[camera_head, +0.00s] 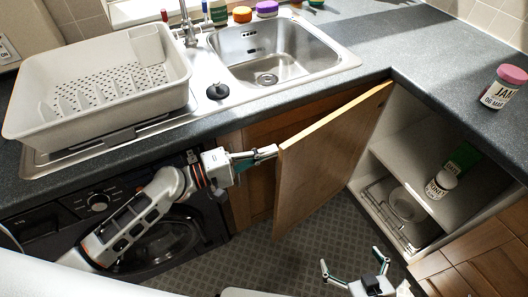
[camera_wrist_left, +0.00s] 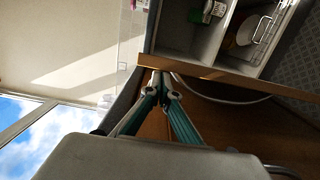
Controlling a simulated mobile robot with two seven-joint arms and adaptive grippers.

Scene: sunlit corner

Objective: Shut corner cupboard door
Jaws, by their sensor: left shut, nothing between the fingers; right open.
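The corner cupboard door (camera_head: 323,160) stands open, a wooden panel swung out from the cupboard. The open corner cupboard (camera_head: 405,150) shows shelves inside to its right. My left gripper (camera_head: 276,151) is shut and empty, with its tips at the door's left face near the edge; I cannot tell whether they touch. In the left wrist view the closed fingertips (camera_wrist_left: 161,74) are close to the door's edge (camera_wrist_left: 215,76), with the cupboard interior beyond. My right gripper (camera_head: 355,268) is open and empty, low over the floor at the bottom of the head view.
A jar (camera_head: 442,182) and a green box (camera_head: 464,158) stand on the cupboard shelf, with a bowl (camera_head: 405,205) in a wire rack below. A jam jar (camera_head: 503,87) is on the worktop. A washing machine (camera_head: 165,240) is behind my left arm. Patterned floor (camera_head: 290,255) lies clear below the door.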

